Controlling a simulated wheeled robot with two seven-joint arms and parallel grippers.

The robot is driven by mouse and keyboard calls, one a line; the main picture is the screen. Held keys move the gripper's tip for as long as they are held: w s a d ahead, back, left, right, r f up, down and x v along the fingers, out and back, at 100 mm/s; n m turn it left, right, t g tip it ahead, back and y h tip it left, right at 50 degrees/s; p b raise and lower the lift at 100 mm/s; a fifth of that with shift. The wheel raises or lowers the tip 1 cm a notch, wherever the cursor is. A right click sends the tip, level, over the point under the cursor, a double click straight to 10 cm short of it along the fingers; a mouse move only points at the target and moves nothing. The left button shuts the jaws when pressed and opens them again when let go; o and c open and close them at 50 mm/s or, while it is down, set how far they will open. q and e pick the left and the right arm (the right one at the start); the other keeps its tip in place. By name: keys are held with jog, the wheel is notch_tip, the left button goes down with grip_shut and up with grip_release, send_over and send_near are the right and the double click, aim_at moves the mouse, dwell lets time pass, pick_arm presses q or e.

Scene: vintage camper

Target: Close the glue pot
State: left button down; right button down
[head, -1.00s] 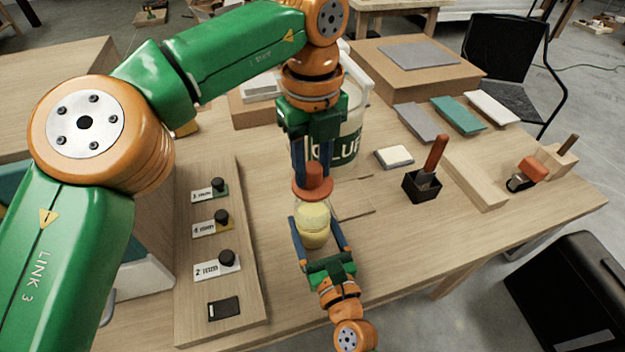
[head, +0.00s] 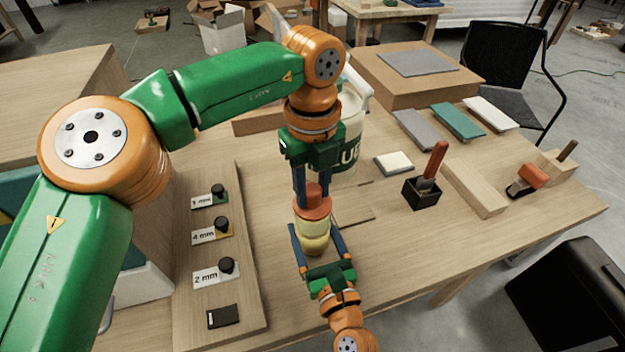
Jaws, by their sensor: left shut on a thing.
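The glue pot (head: 315,243) is a small pale-yellow jar standing on the workbench in the middle of the head view. My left gripper (head: 313,186) comes down from above and is shut on the knob of the orange-red lid (head: 313,207). The lid is upright and directly over the pot's mouth, hiding the rim. I cannot tell whether it rests on the rim or sits just above it. My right gripper (head: 318,240) reaches in from the front with one finger on each side of the pot. I cannot tell whether its fingers touch the pot.
A wooden board (head: 237,310) with black knobs and thickness labels lies left. A black holder (head: 422,192) with a red-handled tool and a pale block (head: 394,163) are right.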

pick_arm(q)
jog(key=shift+f, duration=0.6)
dwell(0.5)
jog(key=shift+c, duration=2.2)
grip_release()
notch_tip(320, 180, up, 7)
jog(key=shift+r, duration=0.2)
